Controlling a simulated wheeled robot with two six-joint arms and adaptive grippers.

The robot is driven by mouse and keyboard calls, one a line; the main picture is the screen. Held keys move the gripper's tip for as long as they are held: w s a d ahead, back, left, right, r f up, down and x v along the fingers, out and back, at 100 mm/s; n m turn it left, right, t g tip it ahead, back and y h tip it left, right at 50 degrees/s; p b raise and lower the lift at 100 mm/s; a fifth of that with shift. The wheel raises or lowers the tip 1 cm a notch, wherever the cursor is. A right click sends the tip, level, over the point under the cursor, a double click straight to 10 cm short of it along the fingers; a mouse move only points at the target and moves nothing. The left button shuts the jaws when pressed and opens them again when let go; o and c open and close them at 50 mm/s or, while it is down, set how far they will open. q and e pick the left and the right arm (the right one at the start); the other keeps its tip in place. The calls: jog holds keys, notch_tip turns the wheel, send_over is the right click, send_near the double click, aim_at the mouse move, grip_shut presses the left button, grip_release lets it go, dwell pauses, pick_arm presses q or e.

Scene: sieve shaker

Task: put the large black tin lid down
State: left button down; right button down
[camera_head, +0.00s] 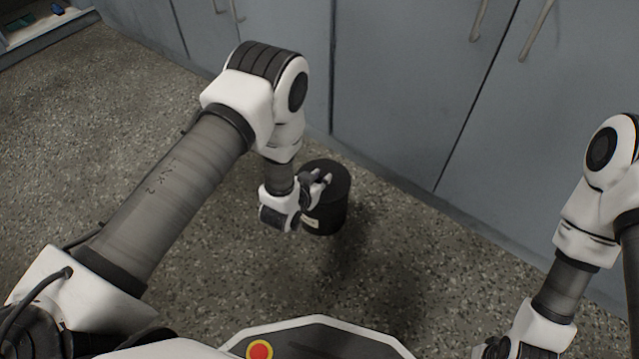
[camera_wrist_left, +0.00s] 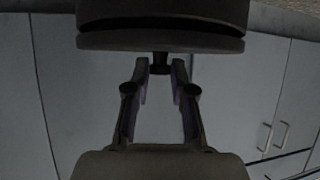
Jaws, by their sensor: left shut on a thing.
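The large black tin (camera_head: 324,216), a dark upright cylinder with a pale label low on its side, shows in the middle of the head view. Its lid (camera_wrist_left: 160,42) shows as a wide dark disc with a small knob (camera_wrist_left: 160,63) in the left wrist view. A dark seam or narrow gap lies between lid and tin; I cannot tell whether they touch. My left gripper (camera_head: 324,178) comes from the left over the tin's top and is shut on the lid's knob. My right gripper (camera_head: 494,350) is at the bottom edge, partly cut off; its jaws are unclear.
Grey cabinet doors (camera_head: 410,75) with metal handles stand behind the tin. Speckled floor (camera_head: 430,265) is open around it. A shelf (camera_head: 45,28) with small items is at the far upper left. A red button with a yellow ring (camera_head: 260,349) is at the bottom.

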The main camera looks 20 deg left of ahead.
pick_arm(q)
jog(key=shift+r, duration=0.25)
jog(key=shift+f, duration=0.45)
jog(key=c, duration=1)
grip_release()
jog(key=shift+r, duration=0.1)
